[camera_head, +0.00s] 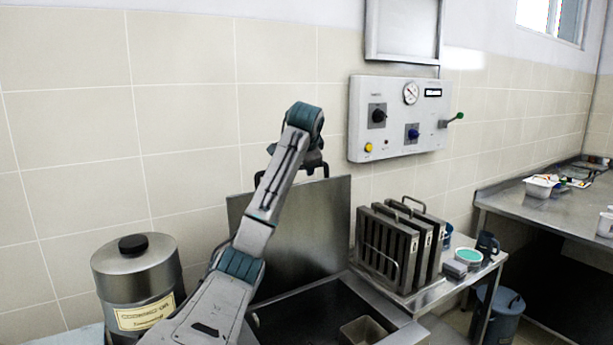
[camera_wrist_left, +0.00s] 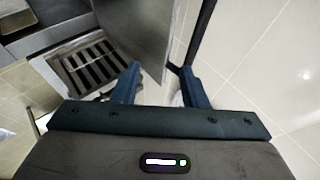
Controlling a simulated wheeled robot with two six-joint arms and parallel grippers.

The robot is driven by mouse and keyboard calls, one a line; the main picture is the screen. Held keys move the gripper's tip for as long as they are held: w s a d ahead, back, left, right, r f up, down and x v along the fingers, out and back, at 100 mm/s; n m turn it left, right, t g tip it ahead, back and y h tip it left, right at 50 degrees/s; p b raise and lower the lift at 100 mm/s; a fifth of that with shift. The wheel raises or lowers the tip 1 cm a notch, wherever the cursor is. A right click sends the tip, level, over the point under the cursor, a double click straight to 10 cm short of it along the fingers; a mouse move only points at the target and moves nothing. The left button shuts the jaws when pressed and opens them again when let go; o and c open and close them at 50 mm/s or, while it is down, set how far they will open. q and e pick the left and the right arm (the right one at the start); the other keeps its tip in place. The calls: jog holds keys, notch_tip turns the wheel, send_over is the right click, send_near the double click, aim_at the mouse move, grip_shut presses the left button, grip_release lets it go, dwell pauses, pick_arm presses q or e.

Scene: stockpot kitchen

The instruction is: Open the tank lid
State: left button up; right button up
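The tank lid (camera_head: 325,225) is a flat grey metal panel standing raised, close to upright, behind the open tank (camera_head: 390,312) in the head view. A black bar handle (camera_head: 325,168) sits at its top edge. In the left wrist view the lid (camera_wrist_left: 140,30) is beyond the fingers and the dark handle bar (camera_wrist_left: 203,30) runs down beside the right-hand finger. My left gripper (camera_wrist_left: 160,76) has its fingers apart, with a gap between them at the lid's top. In the head view my arm hides most of this gripper. My right gripper is not in view.
A steel canister (camera_head: 135,268) stands left of the tank. Metal racks with handles (camera_head: 395,245) stand right of it, near a small green-topped container (camera_head: 468,256). A control panel (camera_head: 400,118) is on the wall above. A bucket (camera_head: 498,312) sits under the side table.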

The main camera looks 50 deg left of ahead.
pick_arm(q)
jog(key=shift+s+d+r, duration=0.2)
jog(key=shift+d+r, duration=0.05)
jog(key=shift+r, duration=0.05)
jog(key=shift+c, duration=0.2)
